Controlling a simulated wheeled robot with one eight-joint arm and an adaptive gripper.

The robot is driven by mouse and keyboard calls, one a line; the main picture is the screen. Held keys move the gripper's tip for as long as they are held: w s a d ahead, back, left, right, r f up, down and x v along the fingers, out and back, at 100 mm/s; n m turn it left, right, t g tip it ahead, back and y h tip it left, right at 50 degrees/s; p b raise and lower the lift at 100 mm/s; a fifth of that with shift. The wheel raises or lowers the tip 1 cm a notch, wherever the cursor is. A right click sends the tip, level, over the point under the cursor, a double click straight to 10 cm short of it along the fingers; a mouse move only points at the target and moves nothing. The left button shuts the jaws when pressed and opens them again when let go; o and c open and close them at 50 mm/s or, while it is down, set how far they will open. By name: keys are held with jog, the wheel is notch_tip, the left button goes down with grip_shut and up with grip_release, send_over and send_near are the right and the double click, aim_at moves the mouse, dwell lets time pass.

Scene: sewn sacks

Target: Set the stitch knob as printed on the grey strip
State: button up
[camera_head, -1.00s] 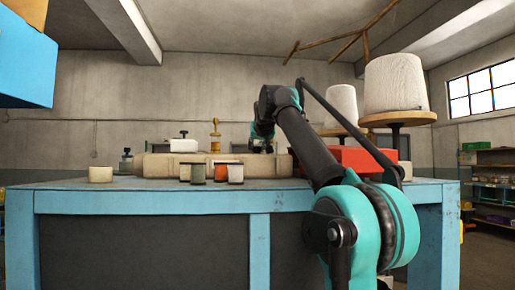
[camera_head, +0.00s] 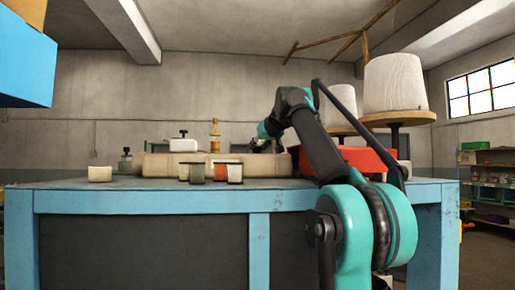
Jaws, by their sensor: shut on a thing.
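My gripper (camera_head: 260,147) is at the far side of the table, just above the back edge of a long beige sack-like bundle (camera_head: 160,166). It looks small and dark from here. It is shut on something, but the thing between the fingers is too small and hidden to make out. A red machine-like body (camera_head: 362,159) stands to the right of the gripper, partly covered by my arm. I cannot make out the stitch knob or the grey strip.
Several small spools or pots, one orange-banded (camera_head: 219,170), stand before the bundle. A cream pot (camera_head: 100,174) sits at left on the blue-framed table (camera_head: 150,201). Large white thread cones (camera_head: 395,83) stand behind at right. The table's front left is clear.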

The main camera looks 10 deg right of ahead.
jog(key=shift+w+d+r+n+y, duration=0.1)
jog(key=shift+r+n+y, duration=0.05)
jog(key=shift+n+y, duration=0.6)
jog(key=o, duration=1.2)
jog(key=shift+c, duration=0.2)
jog(key=v, duration=1.2)
jog(key=shift+d+r, duration=0.1)
jog(key=shift+d, duration=0.05)
